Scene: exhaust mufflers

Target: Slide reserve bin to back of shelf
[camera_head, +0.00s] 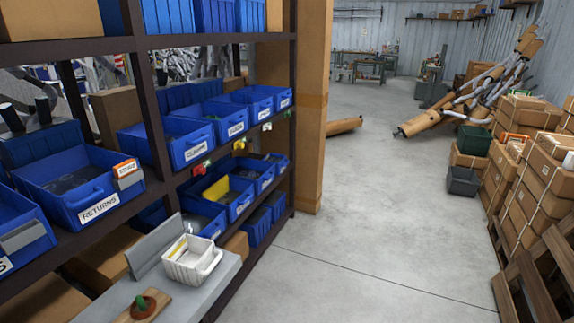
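No label that I can read clearly says reserve, so I cannot tell which bin is the reserve bin. Blue open bins stand on a dark metal shelf (168,93) at the left. The nearest large one is labelled RETURNS (97,209) and has an orange-and-white tag (126,168) at its right front corner, its lettering too small to read surely. Another blue bin (186,152) sits farther along the same level. My gripper is not in view.
A cardboard-coloured post (313,110) stands at the shelf's far end. The concrete floor (375,215) is open; stacked cartons (530,195) line the right.

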